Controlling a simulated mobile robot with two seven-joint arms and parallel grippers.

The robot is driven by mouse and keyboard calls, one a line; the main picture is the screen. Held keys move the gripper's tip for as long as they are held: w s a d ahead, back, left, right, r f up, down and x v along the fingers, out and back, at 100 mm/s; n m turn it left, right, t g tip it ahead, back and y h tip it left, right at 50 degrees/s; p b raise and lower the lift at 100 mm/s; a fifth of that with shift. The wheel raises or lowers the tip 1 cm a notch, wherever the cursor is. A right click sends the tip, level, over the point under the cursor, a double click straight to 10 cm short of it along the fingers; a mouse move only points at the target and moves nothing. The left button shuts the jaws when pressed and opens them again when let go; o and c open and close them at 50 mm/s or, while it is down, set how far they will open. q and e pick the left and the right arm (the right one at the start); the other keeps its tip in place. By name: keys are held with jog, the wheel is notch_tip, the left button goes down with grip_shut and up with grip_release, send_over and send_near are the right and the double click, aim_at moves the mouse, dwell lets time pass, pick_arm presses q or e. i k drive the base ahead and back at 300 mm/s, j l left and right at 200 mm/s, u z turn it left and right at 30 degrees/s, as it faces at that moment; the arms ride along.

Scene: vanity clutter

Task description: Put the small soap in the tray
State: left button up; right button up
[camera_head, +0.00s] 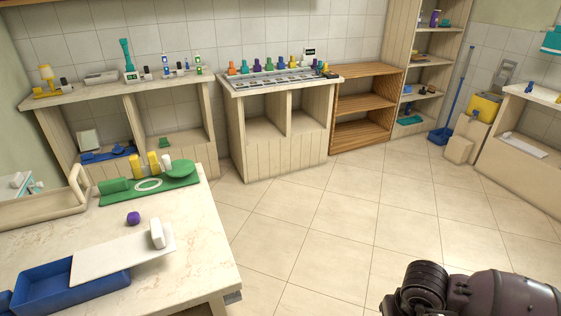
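A small purple rounded block (133,218) lies on the marble-topped counter at the left. A white rounded block (157,234) stands on the right end of a flat white board (110,261). I cannot tell for sure which of the two is the small soap. A blue open tray (45,289) sits at the counter's front left, with the board's left end over it. A beige tray with raised ends (30,212) lies at the left, and a green tray (150,194) lies behind the purple block. Neither of my grippers shows; only a dark arm part of mine is at bottom right.
The green tray holds yellow, white and green items. The marble counter (185,280) has bare room at its right front. Shelving units with small bottles line the back wall. The tiled floor (330,220) is open in the middle.

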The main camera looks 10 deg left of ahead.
aim_at(54, 205)
jog(key=i+l+z, duration=0.2)
jog(key=z, duration=0.2)
jog(key=i+l+z, duration=0.2)
jog(key=l+z, duration=0.2)
jog(key=i+l+z, duration=0.15)
jog(key=i, duration=0.25)
jog(key=i+l+z, duration=0.2)
jog(key=i, duration=0.25)
jog(key=i+u, duration=0.2)
jog(key=u, duration=0.15)
jog(key=i+u, duration=0.2)
jog(key=u, duration=0.15)
jog(key=i+u, duration=0.2)
jog(key=u, duration=0.15)
jog(key=i+u, duration=0.75)
jog(key=u, duration=0.15)
jog(key=i+u, duration=0.4)
jog(key=i+l+u, duration=0.1)
jog(key=i+u, duration=0.3)
jog(key=i+l+u, duration=0.15)
jog(key=u, duration=0.25)
jog(key=i+l+u, duration=0.6)
jog(key=u, duration=0.25)
jog(key=i+l+u, duration=0.1)
jog(key=l+u, duration=0.15)
jog(key=u, duration=0.15)
jog(key=i+l+u, duration=0.1)
jog(key=l+u, duration=0.45)
jog(key=u, duration=0.2)
jog(key=i, duration=0.05)
